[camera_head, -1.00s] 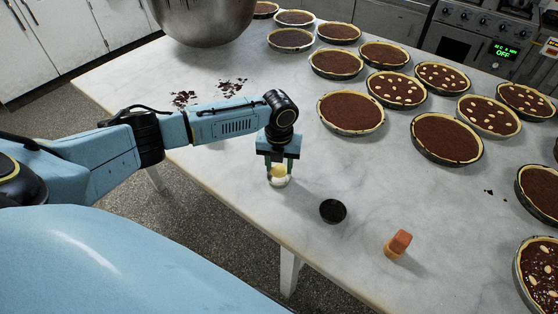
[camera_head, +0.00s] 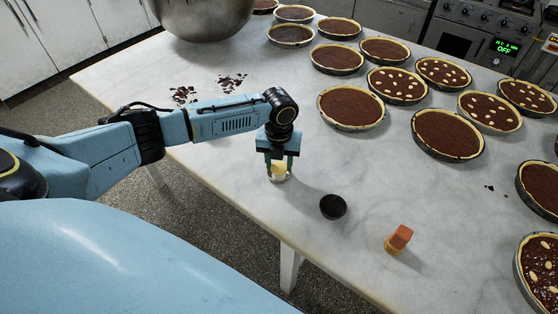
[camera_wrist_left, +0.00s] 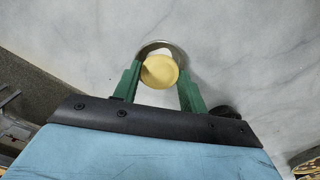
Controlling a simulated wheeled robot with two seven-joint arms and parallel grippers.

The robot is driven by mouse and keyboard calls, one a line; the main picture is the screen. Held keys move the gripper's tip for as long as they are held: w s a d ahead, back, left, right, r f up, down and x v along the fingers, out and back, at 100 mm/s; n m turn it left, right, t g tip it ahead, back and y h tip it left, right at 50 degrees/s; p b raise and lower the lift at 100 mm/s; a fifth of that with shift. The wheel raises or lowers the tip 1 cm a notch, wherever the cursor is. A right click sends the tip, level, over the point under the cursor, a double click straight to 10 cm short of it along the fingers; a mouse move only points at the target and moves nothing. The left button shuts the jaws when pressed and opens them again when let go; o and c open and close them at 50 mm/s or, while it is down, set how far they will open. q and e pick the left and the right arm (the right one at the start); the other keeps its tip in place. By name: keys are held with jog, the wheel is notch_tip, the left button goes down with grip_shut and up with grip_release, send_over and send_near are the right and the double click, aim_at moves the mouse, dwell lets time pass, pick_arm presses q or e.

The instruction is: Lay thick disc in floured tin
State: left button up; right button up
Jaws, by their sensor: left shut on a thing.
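The thick disc (camera_head: 279,168) is pale yellow and sits between the fingertips of my left gripper (camera_head: 279,172). The left wrist view shows the disc (camera_wrist_left: 160,71) face-on between the two green fingers, and the gripper is shut on it. The pale tin (camera_head: 282,179), which looks like the floured one, stands right below the disc on the table. Its metal rim (camera_wrist_left: 160,43) shows behind the disc in the left wrist view. The fingers and disc hide part of the tin, and I cannot tell whether the disc touches it. My right gripper is not in view.
A dark round tin (camera_head: 333,207) and an orange-brown block (camera_head: 398,239) stand to the right on the marble table (camera_head: 240,215). Several chocolate tarts (camera_head: 351,108) fill the far and right side. A large metal bowl (camera_head: 203,18) stands at the back left. Dark crumbs (camera_head: 231,83) lie near it.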

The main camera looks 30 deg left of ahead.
pick_arm(q)
jog(key=shift+f, duration=0.4)
jog(key=shift+r, duration=0.15)
dwell(0.5)
jog(key=o, duration=0.8)
jog(key=shift+c, duration=0.2)
notch_tip(320, 180, up, 6)
jog(key=p, duration=0.6)
jog(key=shift+r, duration=0.1)
